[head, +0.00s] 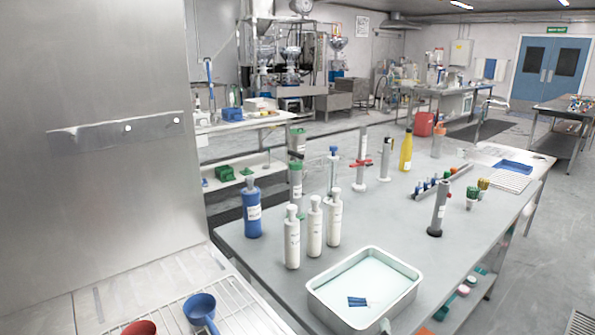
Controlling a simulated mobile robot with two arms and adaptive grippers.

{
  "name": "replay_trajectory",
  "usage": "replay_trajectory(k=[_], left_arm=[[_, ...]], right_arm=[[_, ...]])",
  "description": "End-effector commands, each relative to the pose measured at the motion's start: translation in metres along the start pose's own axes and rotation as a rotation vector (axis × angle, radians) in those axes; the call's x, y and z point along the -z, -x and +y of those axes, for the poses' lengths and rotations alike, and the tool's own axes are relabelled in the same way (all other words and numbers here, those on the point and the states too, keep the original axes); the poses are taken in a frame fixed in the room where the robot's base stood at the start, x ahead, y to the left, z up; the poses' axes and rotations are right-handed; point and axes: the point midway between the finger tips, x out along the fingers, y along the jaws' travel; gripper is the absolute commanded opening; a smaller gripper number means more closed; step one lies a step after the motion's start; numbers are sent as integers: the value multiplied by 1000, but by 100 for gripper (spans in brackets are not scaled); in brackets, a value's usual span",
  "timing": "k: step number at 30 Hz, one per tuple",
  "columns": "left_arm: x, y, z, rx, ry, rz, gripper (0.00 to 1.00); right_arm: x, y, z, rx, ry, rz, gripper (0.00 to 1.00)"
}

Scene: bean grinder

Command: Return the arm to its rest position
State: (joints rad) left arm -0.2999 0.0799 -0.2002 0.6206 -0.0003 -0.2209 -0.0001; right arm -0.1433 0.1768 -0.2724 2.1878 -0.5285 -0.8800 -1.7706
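Neither of my arms nor either gripper shows in the head view. Whether the grippers are open or shut, and where the arms are, is hidden from this view.
A grey lab table (395,215) holds a white tray (330,282) with pale liquid, white bottles (314,226), a blue bottle (252,208) and a dark cylinder (439,208). A wire rack (240,322) bears a blue scoop (200,306) and red cup (139,328). A metal panel (95,150) stands left.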

Motion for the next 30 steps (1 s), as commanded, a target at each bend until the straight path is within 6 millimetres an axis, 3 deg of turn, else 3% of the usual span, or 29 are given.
replay_trajectory(k=[3,9,15,25,30], left_arm=[[0,0,0,0,0,0,0],[0,0,0,0,0,1,0],[0,0,0,0,0,1,0],[0,0,0,0,1,1,0],[0,2,0,0,1,1,0]], right_arm=[[26,24,-44,162,-398,91,64],[70,78,-103,495,-1040,135,64],[101,132,-137,798,-1488,60,64],[128,202,-163,1157,-1903,-157,64],[160,181,-186,1186,-1902,-174,64]])
